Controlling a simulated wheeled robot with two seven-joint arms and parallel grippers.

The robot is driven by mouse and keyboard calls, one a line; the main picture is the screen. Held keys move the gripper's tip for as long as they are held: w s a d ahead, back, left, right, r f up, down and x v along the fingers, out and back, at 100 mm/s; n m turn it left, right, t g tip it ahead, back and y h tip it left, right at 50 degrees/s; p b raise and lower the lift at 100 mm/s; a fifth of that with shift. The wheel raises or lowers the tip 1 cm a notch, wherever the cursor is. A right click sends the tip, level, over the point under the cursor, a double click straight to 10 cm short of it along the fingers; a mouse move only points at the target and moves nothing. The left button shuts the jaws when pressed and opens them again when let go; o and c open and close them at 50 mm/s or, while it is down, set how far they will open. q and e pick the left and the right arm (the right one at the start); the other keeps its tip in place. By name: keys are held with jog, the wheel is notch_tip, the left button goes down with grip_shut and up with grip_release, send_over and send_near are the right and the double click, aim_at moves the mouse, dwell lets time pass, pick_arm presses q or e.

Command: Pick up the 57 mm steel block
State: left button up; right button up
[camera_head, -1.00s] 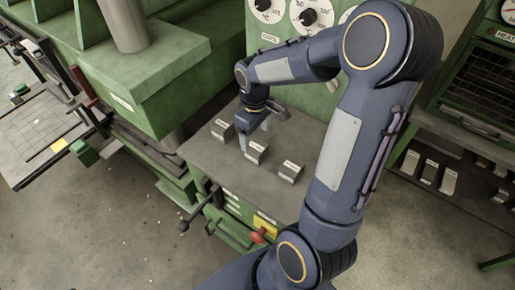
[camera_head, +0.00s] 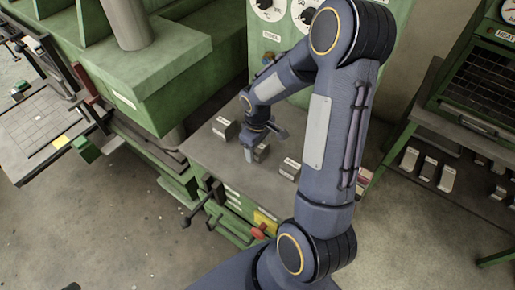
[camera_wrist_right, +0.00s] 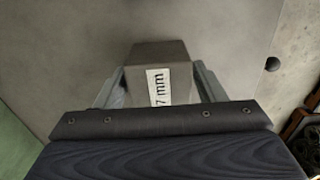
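The steel block labelled "7 mm" (camera_wrist_right: 178,62), with the label's first part hidden, sits between the two fingers of my right gripper (camera_wrist_right: 158,82) in the right wrist view. The fingers stand open on either side of it, close to its sides. In the head view my right gripper (camera_head: 249,152) points down over the bench, and the middle block (camera_head: 262,153) is partly hidden behind it. Two similar labelled blocks stand on the bench, one at left (camera_head: 224,129) and one at right (camera_head: 289,169). My left gripper is not in view.
The grey bench top (camera_head: 210,155) is clear around the blocks. A green press (camera_head: 150,75) stands at left and a dial panel behind. More blocks (camera_head: 428,169) lie on a shelf under the heater at right. A red knob (camera_head: 258,233) is at the bench front.

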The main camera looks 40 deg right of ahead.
grip_shut()
jog(key=shift+w+r, duration=0.1)
jog(key=shift+r, duration=0.1)
dwell(0.3)
